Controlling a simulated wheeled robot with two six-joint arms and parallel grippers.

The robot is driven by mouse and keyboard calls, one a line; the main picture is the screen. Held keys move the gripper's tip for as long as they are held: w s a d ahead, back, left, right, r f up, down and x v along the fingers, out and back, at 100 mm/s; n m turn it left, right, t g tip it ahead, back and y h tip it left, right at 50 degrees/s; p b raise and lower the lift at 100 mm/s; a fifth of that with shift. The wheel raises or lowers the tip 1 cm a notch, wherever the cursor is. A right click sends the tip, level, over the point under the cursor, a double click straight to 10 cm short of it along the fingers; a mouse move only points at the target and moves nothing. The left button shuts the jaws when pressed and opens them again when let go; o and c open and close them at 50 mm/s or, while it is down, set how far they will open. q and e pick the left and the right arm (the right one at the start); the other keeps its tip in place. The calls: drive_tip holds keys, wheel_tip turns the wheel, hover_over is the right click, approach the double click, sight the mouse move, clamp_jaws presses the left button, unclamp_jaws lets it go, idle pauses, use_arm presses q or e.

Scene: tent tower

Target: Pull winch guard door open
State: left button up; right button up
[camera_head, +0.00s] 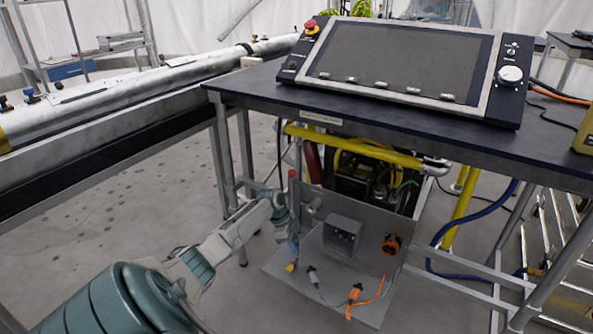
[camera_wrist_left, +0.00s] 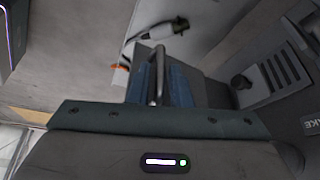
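The winch guard door is a grey metal panel (camera_head: 325,215) under the dark table, in front of the winch (camera_head: 360,178) with its yellow frame. My left gripper (camera_head: 293,243) is at the left edge of this panel. In the left wrist view a thin metal bar handle (camera_wrist_left: 157,72) stands between the two blue-padded fingers (camera_wrist_left: 160,85). The fingers are close on both sides of the bar and appear shut on it. In the head view the handle is hidden by my gripper. My right gripper is not in view.
A grey box (camera_head: 342,236) and an orange socket (camera_head: 392,244) sit on the panel, with plugs and an orange cable (camera_head: 362,297) below. The table (camera_head: 255,92) carries a control console (camera_head: 400,60). Table legs and a blue hose (camera_head: 470,277) stand at right. Floor at left is clear.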

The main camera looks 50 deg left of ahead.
use_arm(q)
drive_tip(key=p+v, duration=0.1)
drive_tip(key=v, duration=0.8)
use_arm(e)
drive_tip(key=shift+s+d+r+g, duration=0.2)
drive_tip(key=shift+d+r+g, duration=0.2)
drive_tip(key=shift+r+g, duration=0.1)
